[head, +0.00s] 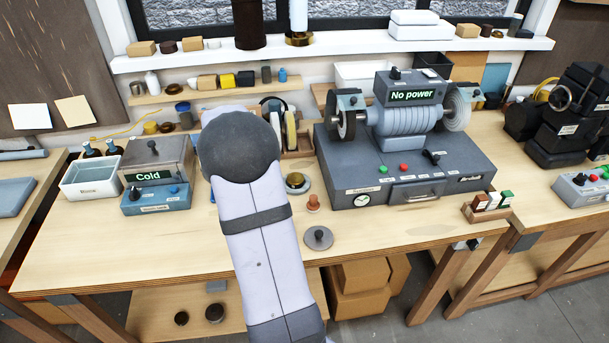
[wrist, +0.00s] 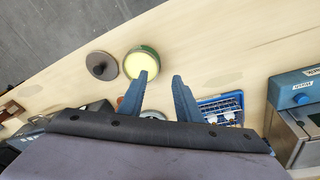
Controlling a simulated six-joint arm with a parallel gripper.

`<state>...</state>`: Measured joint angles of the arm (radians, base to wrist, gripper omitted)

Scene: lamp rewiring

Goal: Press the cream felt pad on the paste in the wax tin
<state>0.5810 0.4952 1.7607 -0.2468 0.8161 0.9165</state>
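A round green tin with a pale yellow-cream face (wrist: 142,62), apparently the wax tin, stands on the bench in the wrist view, just beyond my fingertips. A grey disc with a central knob (wrist: 102,65) lies beside it, perhaps its lid; this disc also shows in the head view (head: 318,238). My gripper (wrist: 162,80) has its two blue fingers apart, with nothing visible held between them. In the head view my arm hides the gripper and the tin. I cannot make out the cream felt pad as a separate thing in either view.
A grinder (head: 405,160) reading "No power" stands right of my arm. A heater box (head: 155,175) reading "Cold" and a white bin (head: 90,185) stand to the left. A copper-coloured peg (head: 313,203) and a brass piece (head: 296,182) are close to my arm. The bench front is mostly clear.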

